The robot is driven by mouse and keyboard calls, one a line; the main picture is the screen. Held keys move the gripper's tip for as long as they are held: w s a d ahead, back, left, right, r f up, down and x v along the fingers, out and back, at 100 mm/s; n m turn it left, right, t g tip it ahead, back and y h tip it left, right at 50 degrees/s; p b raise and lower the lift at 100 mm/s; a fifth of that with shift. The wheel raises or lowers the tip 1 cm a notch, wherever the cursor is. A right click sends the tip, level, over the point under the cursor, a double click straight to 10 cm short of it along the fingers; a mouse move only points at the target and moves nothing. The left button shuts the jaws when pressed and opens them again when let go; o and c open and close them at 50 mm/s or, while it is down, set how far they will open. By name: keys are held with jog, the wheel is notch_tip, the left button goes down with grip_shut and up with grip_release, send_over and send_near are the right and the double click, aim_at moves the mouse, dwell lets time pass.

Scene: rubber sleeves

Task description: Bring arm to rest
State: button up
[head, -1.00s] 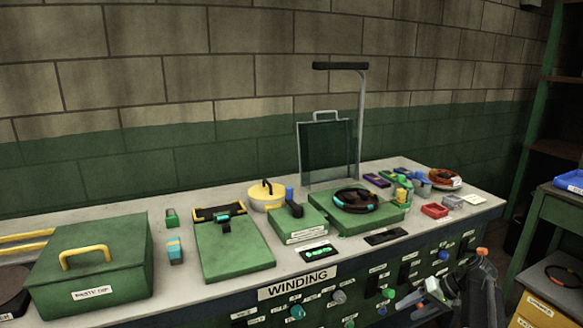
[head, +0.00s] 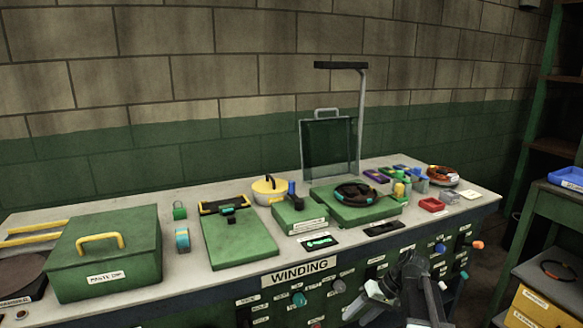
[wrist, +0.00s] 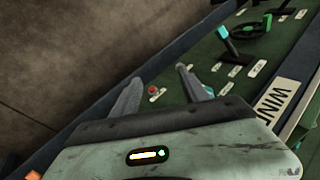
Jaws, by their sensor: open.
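My gripper (wrist: 158,85) shows in the wrist view with its two grey fingers spread apart. Nothing is between them. Past the fingers, the green front panel of the winding bench (wrist: 215,62) shows with knobs and small labels. In the head view my arm is at the bottom right, folded low in front of the bench panel; the fingertips cannot be made out clearly there.
The bench top (head: 180,285) carries a green lidded box (head: 105,252), a green clipboard-like plate (head: 238,243), a round coil on a green base (head: 355,208) and a red tray (head: 432,205). Knobs stick out of the front panel. A side shelf (head: 540,250) stands at right.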

jog(key=s+a+f+h, duration=0.4)
jog(key=s+a+h, duration=0.15)
jog(key=s, duration=0.45)
notch_tip(320, 180, up, 18)
jog(key=d+m+h+p, duration=0.1)
jog(key=d+p, duration=0.1)
jog(key=p, duration=1.5)
jog(key=shift+w+d+f+m+p, duration=0.15)
jog(key=shift+w+m+p, duration=0.1)
jog(key=shift+m+p, duration=0.05)
